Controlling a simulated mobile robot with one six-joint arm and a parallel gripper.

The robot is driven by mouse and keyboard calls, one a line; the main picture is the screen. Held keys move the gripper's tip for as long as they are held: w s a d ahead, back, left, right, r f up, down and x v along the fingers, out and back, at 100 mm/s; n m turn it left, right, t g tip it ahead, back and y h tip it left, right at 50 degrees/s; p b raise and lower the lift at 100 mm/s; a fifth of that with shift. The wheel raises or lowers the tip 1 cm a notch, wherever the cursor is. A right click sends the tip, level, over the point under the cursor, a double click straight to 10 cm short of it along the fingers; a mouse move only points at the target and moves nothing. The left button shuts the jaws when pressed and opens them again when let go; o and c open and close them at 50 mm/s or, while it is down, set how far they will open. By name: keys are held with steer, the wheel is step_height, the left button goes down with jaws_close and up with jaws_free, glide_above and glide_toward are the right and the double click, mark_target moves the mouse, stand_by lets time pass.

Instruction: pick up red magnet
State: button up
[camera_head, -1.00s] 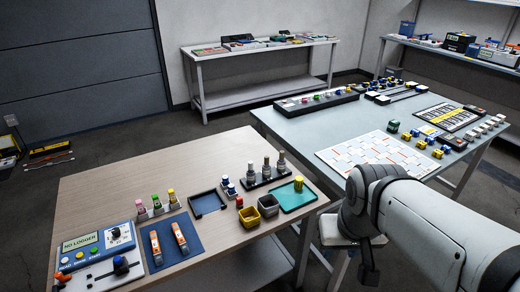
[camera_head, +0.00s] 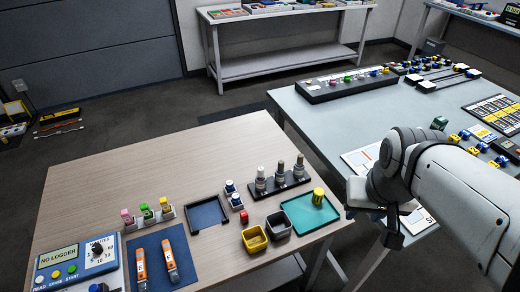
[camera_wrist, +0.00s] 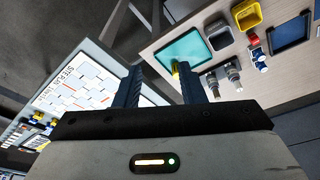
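The red magnet (camera_head: 244,217) is a small red block on the wooden table, just behind the yellow bin (camera_head: 255,239). It also shows in the wrist view as a red piece (camera_wrist: 253,39) beside a blue-and-white bottle (camera_wrist: 259,58). My gripper (camera_wrist: 160,78) is open, its two dark fingers apart with nothing held between them. In the head view my gripper (camera_head: 392,226) hangs beyond the right edge of the wooden table, well to the right of the magnet; its fingers are hard to make out there.
A grey bin (camera_head: 279,224) and a teal tray (camera_head: 302,222) with a yellow cylinder (camera_head: 318,196) are right of the magnet. Grey-topped bottles stand in a black rack (camera_head: 279,184) behind. A dark blue tray (camera_head: 205,213) lies left. The table's back left is bare.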

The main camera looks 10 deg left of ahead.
steer(key=shift+o, duration=0.7)
steer(key=shift+w+a, duration=0.1)
steer(key=shift+o, duration=0.2)
steer(key=shift+w+a, duration=0.2)
steer(key=shift+w, duration=0.1)
steer(key=n+g, duration=0.3)
steer(key=n, duration=0.3)
glide_above(244, 214)
step_height(244, 214, down, 19)
steer(key=shift+s+a+f, duration=0.1)
steer(key=shift+s, duration=0.05)
steer(key=f+p, duration=0.1)
steer(key=f, duration=0.6)
steer(key=shift+w, duration=0.2)
steer(key=shift+f, duration=0.4)
steer(key=shift+c, duration=0.5)
jaws_close()
